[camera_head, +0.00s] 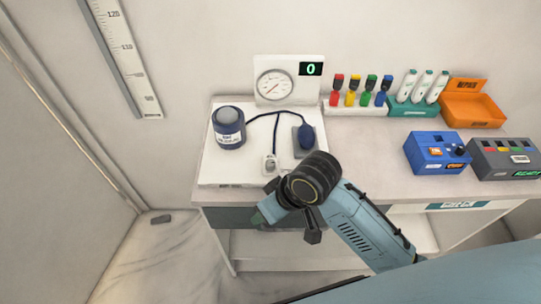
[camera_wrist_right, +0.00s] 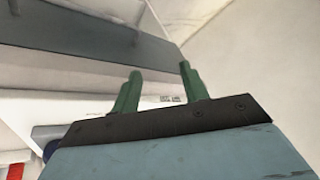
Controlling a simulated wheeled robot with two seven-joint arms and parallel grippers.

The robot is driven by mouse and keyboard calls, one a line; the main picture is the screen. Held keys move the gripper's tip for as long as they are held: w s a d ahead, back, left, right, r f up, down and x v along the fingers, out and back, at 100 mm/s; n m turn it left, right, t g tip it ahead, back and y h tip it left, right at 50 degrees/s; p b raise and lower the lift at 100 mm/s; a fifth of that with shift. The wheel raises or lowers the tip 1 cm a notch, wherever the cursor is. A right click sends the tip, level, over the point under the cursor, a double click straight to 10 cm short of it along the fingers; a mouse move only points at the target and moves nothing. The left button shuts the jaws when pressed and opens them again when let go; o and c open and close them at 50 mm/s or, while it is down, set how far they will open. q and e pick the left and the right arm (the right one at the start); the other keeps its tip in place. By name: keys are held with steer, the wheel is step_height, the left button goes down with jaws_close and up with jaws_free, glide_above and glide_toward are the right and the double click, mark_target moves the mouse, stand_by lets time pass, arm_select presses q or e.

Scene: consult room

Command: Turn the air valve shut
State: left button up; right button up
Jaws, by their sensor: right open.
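A small white fitting (camera_head: 270,164), which looks like the air valve, sits on the white board at the end of a dark tube. Its knob is too small to read as open or shut. A dark blue bulb (camera_head: 307,136) lies on a grey pad to its right. A blue cuff (camera_head: 229,128) stands to its left. The gauge (camera_head: 274,86) behind shows 0 on its display. My right gripper (camera_head: 260,214) is in front of the table edge, below and apart from the fitting. In the right wrist view its green fingers (camera_wrist_right: 160,88) are apart and empty.
A rack of coloured bottles (camera_head: 357,107), a teal holder (camera_head: 413,108), an orange bin (camera_head: 472,108), a blue box (camera_head: 436,152) and a grey box (camera_head: 503,158) stand to the right. The table's front edge lies close to my gripper. The table in front of the bottles is clear.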

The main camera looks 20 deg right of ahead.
step_height(320, 180, up, 4)
steer(key=a+n, duration=0.1)
steer(key=a, duration=0.1)
step_height(320, 180, up, 10)
steer(key=g+h, duration=0.3)
steer(key=h, duration=0.1)
glide_above(271, 163)
arm_select(q)
steer(key=shift+s+f+b, duration=0.2)
steer(key=shift+s+b, duration=0.05)
steer(key=shift+b, duration=0.05)
arm_select(e)
step_height(271, 163, down, 12)
steer(key=shift+w+f, duration=0.1)
steer(key=shift+f, duration=0.15)
steer(key=shift+c, duration=0.4)
